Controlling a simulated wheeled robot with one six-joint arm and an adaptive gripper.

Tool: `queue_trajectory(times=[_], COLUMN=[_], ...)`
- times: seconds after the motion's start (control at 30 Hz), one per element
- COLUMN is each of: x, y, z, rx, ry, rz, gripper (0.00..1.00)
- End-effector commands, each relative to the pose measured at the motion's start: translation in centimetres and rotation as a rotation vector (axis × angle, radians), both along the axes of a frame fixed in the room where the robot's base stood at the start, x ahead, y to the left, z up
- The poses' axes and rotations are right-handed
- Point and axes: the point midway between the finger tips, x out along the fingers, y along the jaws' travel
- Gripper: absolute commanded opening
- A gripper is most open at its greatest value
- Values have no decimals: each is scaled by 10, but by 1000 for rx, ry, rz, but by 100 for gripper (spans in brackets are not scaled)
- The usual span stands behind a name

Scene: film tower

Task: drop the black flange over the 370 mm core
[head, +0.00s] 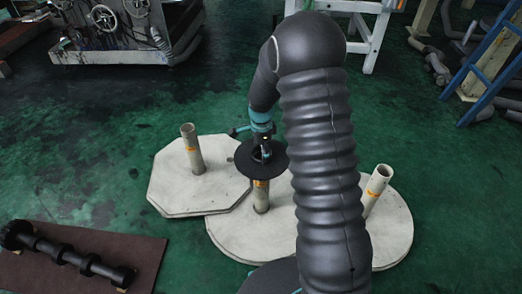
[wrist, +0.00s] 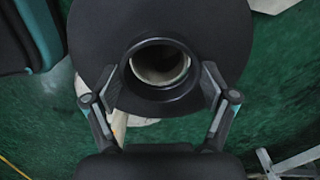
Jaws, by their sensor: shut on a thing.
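My gripper (head: 261,151) is shut on the black flange (head: 247,163), holding it by its raised collar. In the wrist view my gripper (wrist: 156,88) has a finger on each side of the collar of the flange (wrist: 222,45). The flange is roughly level, at the upper part of the middle core (head: 261,199), a pale tube with an orange band. Through the bore a pale round core end (wrist: 160,66) shows, nearly in line with it. I cannot tell whether the flange is around the core's top or just above it. No length marking is readable.
Another core (head: 193,150) stands on an octagonal pale board (head: 174,193) at left, and one (head: 376,187) at right on a round board (head: 233,236). A black shaft (head: 68,255) lies on a brown mat (head: 143,258) at lower left. Green floor is open around the boards.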

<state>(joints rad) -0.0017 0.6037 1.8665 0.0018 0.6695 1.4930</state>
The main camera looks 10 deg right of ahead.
Motion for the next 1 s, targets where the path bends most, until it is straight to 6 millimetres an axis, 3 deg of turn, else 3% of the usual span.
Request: queue_trajectory(times=[1.0], x=[0], y=[0], z=[-18], rx=[0], ry=[-1], rz=[0], gripper=[43])
